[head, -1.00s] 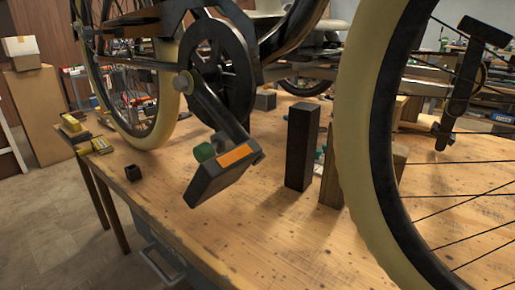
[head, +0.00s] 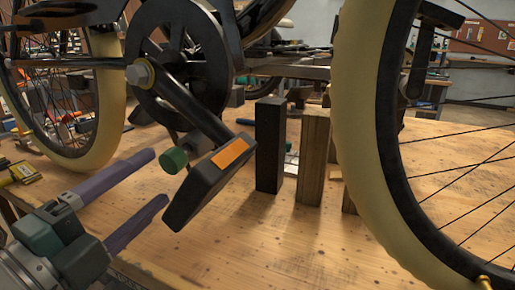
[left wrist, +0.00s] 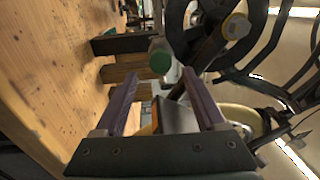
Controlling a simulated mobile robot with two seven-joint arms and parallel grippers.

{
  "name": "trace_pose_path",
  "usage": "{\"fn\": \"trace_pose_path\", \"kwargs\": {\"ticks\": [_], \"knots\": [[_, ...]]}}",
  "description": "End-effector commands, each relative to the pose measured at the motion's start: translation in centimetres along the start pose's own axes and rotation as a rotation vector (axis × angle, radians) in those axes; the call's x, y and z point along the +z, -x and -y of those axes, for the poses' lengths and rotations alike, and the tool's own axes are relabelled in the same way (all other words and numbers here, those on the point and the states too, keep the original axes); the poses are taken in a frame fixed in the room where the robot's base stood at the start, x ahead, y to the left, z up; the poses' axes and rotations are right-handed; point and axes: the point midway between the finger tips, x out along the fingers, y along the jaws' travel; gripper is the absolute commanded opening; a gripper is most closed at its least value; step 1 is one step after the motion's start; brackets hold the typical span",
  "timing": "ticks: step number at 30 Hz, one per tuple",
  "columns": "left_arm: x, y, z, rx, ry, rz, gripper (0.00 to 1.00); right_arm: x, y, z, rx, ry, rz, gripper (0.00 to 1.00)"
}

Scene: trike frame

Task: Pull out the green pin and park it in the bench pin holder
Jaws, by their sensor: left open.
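The green pin (head: 173,160) shows as a green round knob beside the black pedal (head: 208,184) with an orange reflector, at the lower end of the crank. In the left wrist view the green pin (left wrist: 160,60) is ahead of and between the finger tips. My left gripper (head: 158,179) has two purple fingers, is open and empty, and points at the knob from the left with a small gap. The left gripper also shows in the left wrist view (left wrist: 160,80). I cannot make out the bench pin holder now. My right gripper is not in view.
A black upright block (head: 270,145) and a wooden post (head: 313,155) stand right of the pedal. The cream-tyred wheel (head: 352,140) stands at the right. A yellow item (head: 24,172) lies at the left. The wooden bench (head: 260,245) is clear in front.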

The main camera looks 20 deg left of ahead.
Motion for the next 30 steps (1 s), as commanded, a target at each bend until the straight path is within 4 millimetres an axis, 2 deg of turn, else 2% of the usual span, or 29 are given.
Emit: {"fn": "trace_pose_path", "kwargs": {"ticks": [4,16,20,27,30], "knots": [[0.6,0.0,0.1,-0.021,-0.029,0.015,0.72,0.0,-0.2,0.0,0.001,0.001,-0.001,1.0],[0.6,-0.4,0.1,-0.022,-0.027,0.016,0.72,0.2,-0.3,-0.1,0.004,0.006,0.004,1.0],[0.6,-1.7,0.1,-0.024,-0.028,0.016,0.72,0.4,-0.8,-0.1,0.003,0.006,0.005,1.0],[0.6,-5.2,0.2,-0.026,-0.028,0.015,0.72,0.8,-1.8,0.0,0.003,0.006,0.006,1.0],[0.6,-6.5,0.4,-0.023,-0.028,0.016,0.72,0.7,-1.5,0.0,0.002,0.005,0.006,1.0]]}}
